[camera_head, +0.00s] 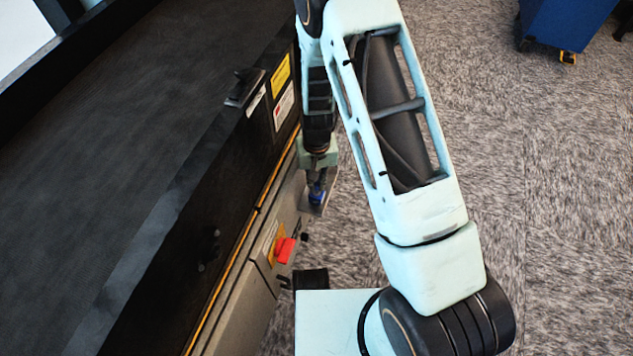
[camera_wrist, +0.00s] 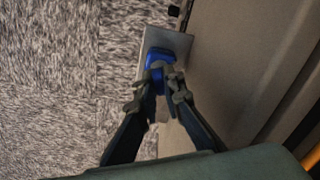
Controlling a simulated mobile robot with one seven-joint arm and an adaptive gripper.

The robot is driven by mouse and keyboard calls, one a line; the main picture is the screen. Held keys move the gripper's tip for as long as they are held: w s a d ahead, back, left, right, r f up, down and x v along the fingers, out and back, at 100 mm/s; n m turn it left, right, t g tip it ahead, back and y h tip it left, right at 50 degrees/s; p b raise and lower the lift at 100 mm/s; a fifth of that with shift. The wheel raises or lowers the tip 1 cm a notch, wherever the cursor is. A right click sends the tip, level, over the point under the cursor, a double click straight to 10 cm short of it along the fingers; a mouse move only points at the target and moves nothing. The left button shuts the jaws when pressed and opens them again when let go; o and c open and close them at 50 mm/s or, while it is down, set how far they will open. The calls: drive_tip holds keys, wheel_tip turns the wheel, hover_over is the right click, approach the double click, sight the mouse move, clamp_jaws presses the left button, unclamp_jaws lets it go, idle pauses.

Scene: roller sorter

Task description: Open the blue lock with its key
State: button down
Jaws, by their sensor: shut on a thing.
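The blue lock (camera_wrist: 158,56) sits on a grey metal plate (camera_wrist: 158,36) at the side of the machine. In the head view the blue lock (camera_head: 317,196) is small, below my gripper (camera_head: 318,183). In the wrist view the fingers of my gripper (camera_wrist: 158,82) meet right at the lock and are shut on a narrow blue piece, seemingly the key. The fingers hide most of this piece. The key looks in line with the lock and against it, but I cannot tell how deep it sits or whether it is turned.
The sorter's dark belt (camera_head: 110,130) and side panel run along the left. A red button (camera_head: 285,250) on a yellow plate sits on the side, near the lock's plate. A blue bin (camera_head: 565,25) stands at the far right.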

drive_tip(key=shift+r+p, duration=1.55)
drive_tip(key=shift+r, duration=0.7)
drive_tip(key=shift+w+r, duration=0.15)
drive_tip(key=shift+r, duration=0.1)
drive_tip(key=w+d+r+m, duration=0.1)
drive_tip(key=d+r, duration=0.3)
drive_tip(key=r, duration=0.6)
drive_tip(key=w+d+r, duration=0.1)
drive_tip(key=d+r, duration=0.3)
drive_tip(key=r, duration=0.5)
drive_tip(key=w+d+r+m, duration=0.1)
drive_tip(key=d+r, duration=0.4)
drive_tip(key=r, duration=0.5)
wheel_tip(320, 180, up, 22)
drive_tip(key=s+p, duration=0.2)
drive_tip(key=p, duration=3)
drive_tip(key=shift+s, duration=0.4)
drive_tip(key=shift+s+f, duration=0.15)
